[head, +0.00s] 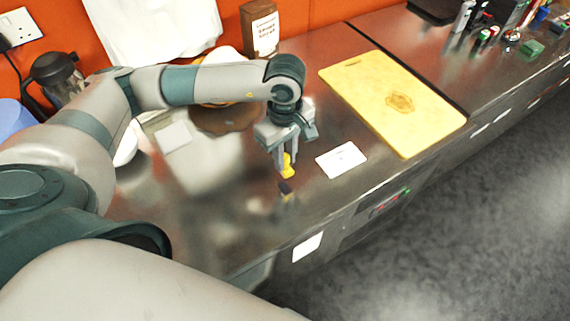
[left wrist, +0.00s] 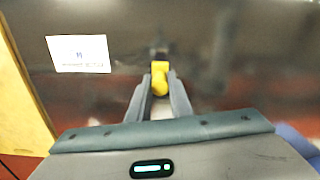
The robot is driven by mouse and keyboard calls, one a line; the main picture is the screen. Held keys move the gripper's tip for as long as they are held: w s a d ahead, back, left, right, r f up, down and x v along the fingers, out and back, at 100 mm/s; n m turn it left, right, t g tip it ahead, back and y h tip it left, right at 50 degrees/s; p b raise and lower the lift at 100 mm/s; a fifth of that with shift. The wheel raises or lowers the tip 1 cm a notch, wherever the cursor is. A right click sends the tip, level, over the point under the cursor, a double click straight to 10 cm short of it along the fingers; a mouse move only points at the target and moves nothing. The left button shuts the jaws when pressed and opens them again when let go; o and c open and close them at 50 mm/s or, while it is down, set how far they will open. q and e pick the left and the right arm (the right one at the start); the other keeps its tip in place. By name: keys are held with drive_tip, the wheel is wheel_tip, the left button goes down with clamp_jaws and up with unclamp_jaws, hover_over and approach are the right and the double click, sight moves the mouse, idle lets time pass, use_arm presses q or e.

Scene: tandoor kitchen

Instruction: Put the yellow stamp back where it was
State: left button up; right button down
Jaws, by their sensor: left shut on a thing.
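The yellow stamp (head: 288,168) is between the fingers of my left gripper (head: 285,163), over the steel counter near its front edge. In the left wrist view the stamp (left wrist: 160,76) shows at the tips of the left gripper (left wrist: 161,88), which is shut on it. A dark patch shows just below the stamp in the head view; I cannot tell whether it is a reflection or part of the stamp. I cannot tell whether the stamp touches the counter. A white printed card (head: 341,159) lies to the right of the stamp. My right gripper is not in view.
A yellow cutting board (head: 365,92) lies right of the card. A brown labelled box (head: 260,28) stands at the back wall. A dark-lidded jug (head: 62,72) is at the left. Several small items stand at the far right.

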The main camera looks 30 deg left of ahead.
use_arm(q)
drive_tip(key=shift+f, duration=0.15)
wheel_tip(320, 180, down, 3)
drive_tip(key=shift+r+p, duration=0.1)
drive_tip(key=shift+p, duration=1)
drive_tip(key=shift+f, duration=0.45)
drive_tip(key=shift+f, duration=0.15)
drive_tip(key=o, duration=0.8)
drive_tip(key=shift+o, duration=0.2)
